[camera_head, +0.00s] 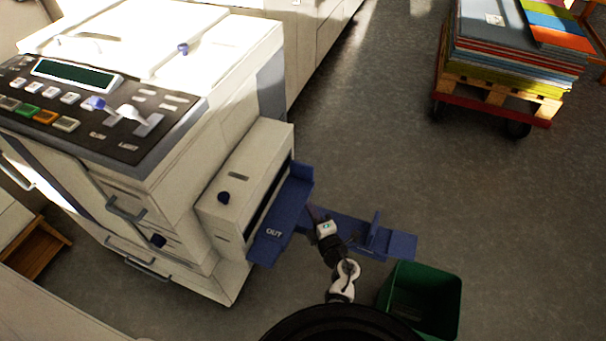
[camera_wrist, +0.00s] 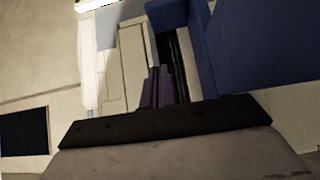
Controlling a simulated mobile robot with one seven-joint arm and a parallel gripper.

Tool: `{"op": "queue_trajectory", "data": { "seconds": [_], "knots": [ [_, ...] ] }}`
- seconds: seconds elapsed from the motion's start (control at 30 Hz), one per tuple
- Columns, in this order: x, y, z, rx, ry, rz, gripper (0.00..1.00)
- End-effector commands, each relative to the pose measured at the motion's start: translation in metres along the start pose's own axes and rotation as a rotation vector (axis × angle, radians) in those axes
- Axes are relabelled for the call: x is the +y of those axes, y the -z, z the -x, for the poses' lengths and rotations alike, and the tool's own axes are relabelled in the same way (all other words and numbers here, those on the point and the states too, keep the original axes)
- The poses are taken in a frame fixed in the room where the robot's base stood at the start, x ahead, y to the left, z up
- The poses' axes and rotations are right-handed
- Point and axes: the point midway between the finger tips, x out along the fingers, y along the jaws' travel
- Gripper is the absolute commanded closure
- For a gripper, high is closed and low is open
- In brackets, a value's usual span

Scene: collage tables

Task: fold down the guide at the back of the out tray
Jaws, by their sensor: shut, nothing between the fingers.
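The blue out tray (camera_head: 268,249), marked OUT, juts from the right side of the cream machine. A blue upright wall (camera_head: 301,172) stands at its far edge. A blue extension (camera_head: 400,245) runs to the right from the tray and carries a thin upright blue plate (camera_head: 375,222). I cannot tell for certain which upright is the guide. My gripper (camera_head: 311,210) is over the tray's right part, left of the upright plate; contact cannot be told. In the wrist view the fingers (camera_wrist: 158,87) are together and empty, with blue panels (camera_wrist: 265,45) to their right.
The cream machine (camera_head: 240,180) with its control panel (camera_head: 85,110) fills the left. A green bin (camera_head: 422,298) stands on the floor below the extension. A pallet cart with stacked sheets (camera_head: 510,60) is at the upper right. The grey floor between is clear.

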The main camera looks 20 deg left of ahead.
Motion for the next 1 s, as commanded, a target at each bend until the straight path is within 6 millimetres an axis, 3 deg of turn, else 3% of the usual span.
{"op": "queue_trajectory", "data": {
  "seconds": [0.37, 0.8, 1.0],
  "knots": [
    [0.003, -0.001, -0.012, 0.0, -0.005, 0.001, 1.0],
    [0.003, 0.0, -0.101, 0.002, -0.005, 0.001, 1.0],
    [0.003, -0.019, -0.121, 0.0, -0.005, 0.002, 1.0]
  ]
}}
